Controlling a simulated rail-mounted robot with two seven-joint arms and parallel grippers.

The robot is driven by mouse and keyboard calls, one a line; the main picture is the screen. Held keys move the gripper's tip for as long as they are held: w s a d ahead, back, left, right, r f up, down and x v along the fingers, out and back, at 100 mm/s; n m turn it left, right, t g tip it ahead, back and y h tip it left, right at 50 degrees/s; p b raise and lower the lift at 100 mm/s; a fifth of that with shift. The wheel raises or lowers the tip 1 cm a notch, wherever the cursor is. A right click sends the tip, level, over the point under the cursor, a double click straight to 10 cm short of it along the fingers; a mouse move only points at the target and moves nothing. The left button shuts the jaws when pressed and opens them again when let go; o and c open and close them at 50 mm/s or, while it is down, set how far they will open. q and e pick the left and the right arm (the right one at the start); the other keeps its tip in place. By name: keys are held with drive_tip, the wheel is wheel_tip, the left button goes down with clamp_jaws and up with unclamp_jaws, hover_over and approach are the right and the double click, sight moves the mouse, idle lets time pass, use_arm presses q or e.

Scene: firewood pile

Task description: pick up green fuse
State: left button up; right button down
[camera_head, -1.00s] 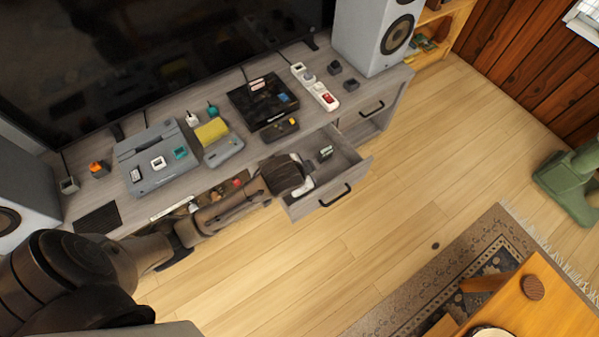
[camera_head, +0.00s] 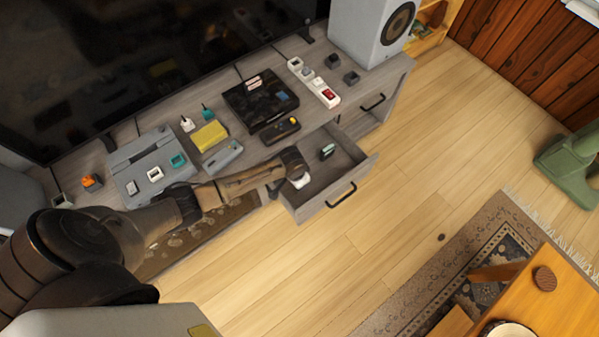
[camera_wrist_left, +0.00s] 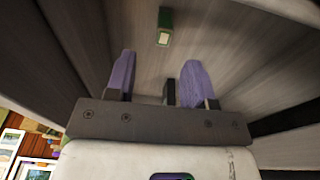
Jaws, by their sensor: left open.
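The green fuse (camera_head: 327,151) is a small green block with a pale end. It lies inside the open drawer (camera_head: 314,209), toward the back. In the left wrist view the fuse (camera_wrist_left: 164,26) is on the drawer floor, ahead of and between the purple fingertips. My left gripper (camera_wrist_left: 157,66) is open and empty, with a gap between it and the fuse. In the head view my left gripper (camera_head: 301,182) is at the drawer's left part, mostly hidden by its wrist. My right gripper is not in view.
The drawer walls stand close around the gripper. The grey cabinet top (camera_head: 240,164) above holds a black console (camera_head: 260,105), a remote (camera_head: 280,130), a power strip (camera_head: 318,83) and a grey printer-like device (camera_head: 140,158). Wooden floor (camera_head: 400,180) in front is clear.

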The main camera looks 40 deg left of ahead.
use_arm(q)
drive_tip(key=shift+w+a+f+b, duration=0.15)
drive_tip(key=shift+f+b, duration=0.1)
drive_tip(key=shift+f, duration=0.35)
drive_tip(key=shift+w+a+f+b, duration=0.15)
drive_tip(key=shift+f+b, duration=0.1)
drive_tip(key=shift+f, duration=0.35)
drive_tip(key=shift+d+f+b, duration=0.15)
drive_tip(key=shift+f+b, duration=0.15)
drive_tip(key=shift+f, duration=0.05)
drive_tip(key=f+b, duration=0.4)
drive_tip(key=shift+w+f, duration=0.2)
drive_tip(key=shift+f, duration=0.1)
clamp_jaws()
